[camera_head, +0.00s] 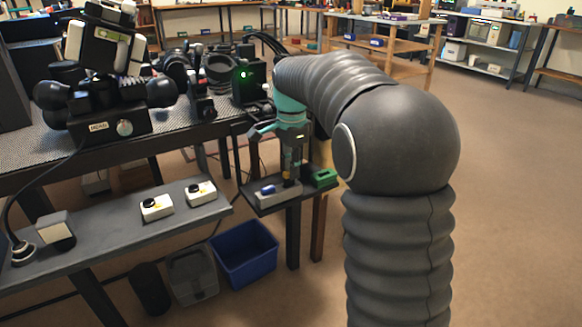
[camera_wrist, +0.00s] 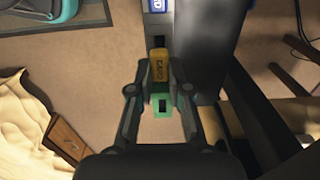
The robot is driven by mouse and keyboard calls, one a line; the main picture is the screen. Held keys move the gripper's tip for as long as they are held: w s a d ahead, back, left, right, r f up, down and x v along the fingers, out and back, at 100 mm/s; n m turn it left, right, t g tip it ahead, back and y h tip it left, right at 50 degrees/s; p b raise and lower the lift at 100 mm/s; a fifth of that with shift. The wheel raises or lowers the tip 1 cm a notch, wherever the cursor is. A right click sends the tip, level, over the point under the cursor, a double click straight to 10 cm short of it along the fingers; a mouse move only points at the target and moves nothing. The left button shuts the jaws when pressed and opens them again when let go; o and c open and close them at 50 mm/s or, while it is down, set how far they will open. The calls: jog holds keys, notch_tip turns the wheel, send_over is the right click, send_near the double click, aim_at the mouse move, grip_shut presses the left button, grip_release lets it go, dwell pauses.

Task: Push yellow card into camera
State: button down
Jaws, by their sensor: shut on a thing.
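I cannot tell whether the card touches the block. A green block (camera_head: 322,178) stands to the right; a green part with a dark slot (camera_wrist: 161,107) shows between the fingers in the wrist view. I cannot tell which thing is the camera.
A blue piece (camera_head: 268,190) sits in the grey block. The small shelf (camera_head: 263,206) has narrow edges. A workbench with black equipment (camera_head: 110,120) and a grey lower bench (camera_head: 110,228) lie left. A blue bin (camera_head: 245,252) is on the floor below.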

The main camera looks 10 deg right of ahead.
jog(key=shift+r+p, duration=1.55)
jog(key=shift+r, duration=0.15)
